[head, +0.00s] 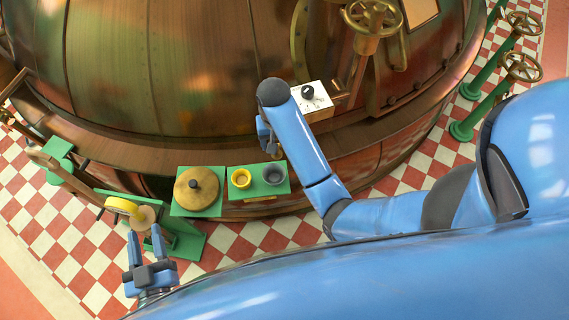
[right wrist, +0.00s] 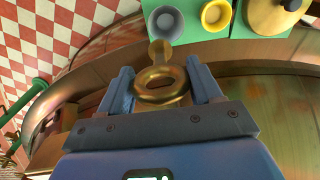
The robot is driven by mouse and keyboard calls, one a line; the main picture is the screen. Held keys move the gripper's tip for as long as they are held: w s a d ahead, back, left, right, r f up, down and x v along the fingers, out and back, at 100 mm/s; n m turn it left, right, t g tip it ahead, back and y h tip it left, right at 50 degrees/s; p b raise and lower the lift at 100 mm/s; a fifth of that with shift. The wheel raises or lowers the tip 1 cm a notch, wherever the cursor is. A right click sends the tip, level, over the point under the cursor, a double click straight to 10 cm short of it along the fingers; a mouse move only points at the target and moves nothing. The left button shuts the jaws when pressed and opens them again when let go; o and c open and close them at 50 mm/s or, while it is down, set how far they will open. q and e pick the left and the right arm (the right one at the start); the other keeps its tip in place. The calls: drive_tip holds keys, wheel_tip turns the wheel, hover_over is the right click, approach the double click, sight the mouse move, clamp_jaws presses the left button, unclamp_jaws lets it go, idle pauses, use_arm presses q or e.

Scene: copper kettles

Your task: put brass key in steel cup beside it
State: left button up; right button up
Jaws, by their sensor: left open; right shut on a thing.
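The brass key (right wrist: 160,74), with a ring-shaped end, is held between the fingers of my right gripper (right wrist: 160,82) in the right wrist view. The key's narrow end points toward the cups. In the head view my right gripper (head: 272,142) is partly hidden by its own arm, in front of the kettle. The grey steel cup (head: 273,174) stands on a green shelf (head: 258,190), below the gripper in the picture; it also shows in the right wrist view (right wrist: 167,22). My left gripper (head: 145,243) is open and empty at lower left.
A yellow cup (head: 241,177) stands left of the steel cup on the same shelf. A round brass lid with a dark knob (head: 196,188) sits on another green stand. The large copper kettle (head: 200,75) fills the back.

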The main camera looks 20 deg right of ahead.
drive_tip(key=f, duration=0.6)
drive_tip(key=a+f+b, duration=0.1)
drive_tip(key=f, duration=0.5)
drive_tip(key=f+b, duration=0.1)
drive_tip(key=f, duration=0.5)
drive_tip(key=shift+w+a+f, duration=0.2)
drive_tip(key=shift+a+f, duration=0.05)
drive_tip(key=shift+a, duration=0.05)
use_arm(q)
drive_tip(key=f, duration=0.1)
drive_tip(key=a+f, duration=0.1)
drive_tip(key=f, duration=0.1)
drive_tip(key=shift+w+a+f, duration=0.2)
drive_tip(key=shift+a+f, duration=0.15)
drive_tip(key=shift+a, duration=0.05)
use_arm(e)
drive_tip(key=shift+a, duration=0.1)
drive_tip(key=shift+f, duration=0.2)
drive_tip(key=o, duration=1.2)
drive_tip(key=shift+r, duration=0.15)
